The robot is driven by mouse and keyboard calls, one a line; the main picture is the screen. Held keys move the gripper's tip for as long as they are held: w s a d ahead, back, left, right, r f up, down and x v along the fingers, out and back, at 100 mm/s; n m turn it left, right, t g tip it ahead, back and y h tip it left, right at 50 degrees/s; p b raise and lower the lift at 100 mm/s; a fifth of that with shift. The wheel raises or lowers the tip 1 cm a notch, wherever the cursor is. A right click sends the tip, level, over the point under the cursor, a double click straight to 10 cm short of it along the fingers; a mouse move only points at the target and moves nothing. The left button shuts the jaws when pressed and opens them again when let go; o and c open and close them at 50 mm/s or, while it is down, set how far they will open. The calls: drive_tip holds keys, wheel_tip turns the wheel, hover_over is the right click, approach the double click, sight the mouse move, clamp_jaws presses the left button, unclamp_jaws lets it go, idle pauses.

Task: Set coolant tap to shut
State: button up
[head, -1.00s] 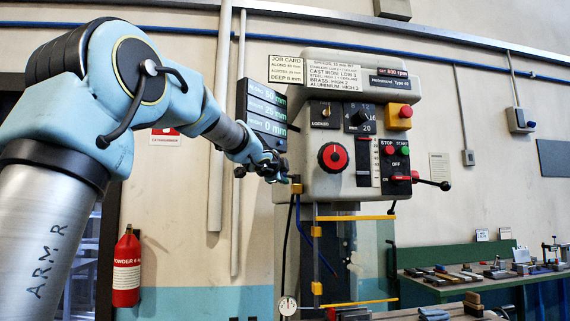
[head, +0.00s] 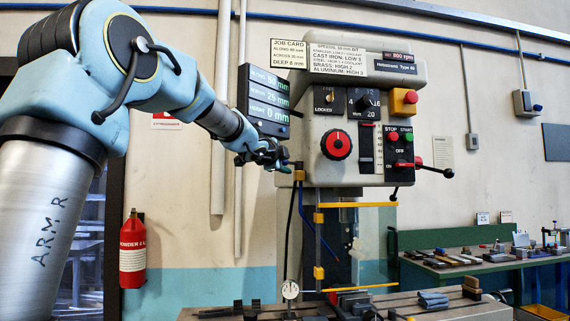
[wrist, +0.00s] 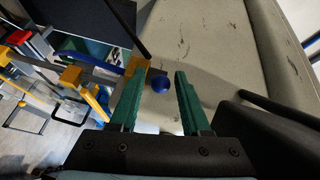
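The coolant tap (head: 299,174) is a small brass block under the lower left edge of the machine head. In the wrist view the brass block (wrist: 146,75) carries a round blue knob (wrist: 160,84). My gripper (wrist: 160,76) is open, with its green fingers on either side of the blue knob and visible gaps to it. In the head view my gripper (head: 282,165) is just left of the tap, and the knob is hard to make out there. Which setting the tap is at cannot be told.
The grey machine head (head: 366,125) with dials and buttons stands right beside my gripper. A dark readout panel (head: 264,102) is just above my wrist. A blue hose (head: 318,240) and yellow-edged guard (head: 357,205) hang below. A red extinguisher (head: 132,250) is on the left wall.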

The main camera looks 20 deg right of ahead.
drive_tip(key=shift+o, duration=0.6)
drive_tip(key=shift+s+a, duration=0.15)
drive_tip(key=shift+a, duration=0.1)
drive_tip(key=p+v, duration=0.1)
drive_tip(key=v, duration=0.9)
drive_tip(key=shift+p, duration=0.3)
drive_tip(key=shift+s, duration=0.1)
drive_tip(key=shift+c, duration=0.2)
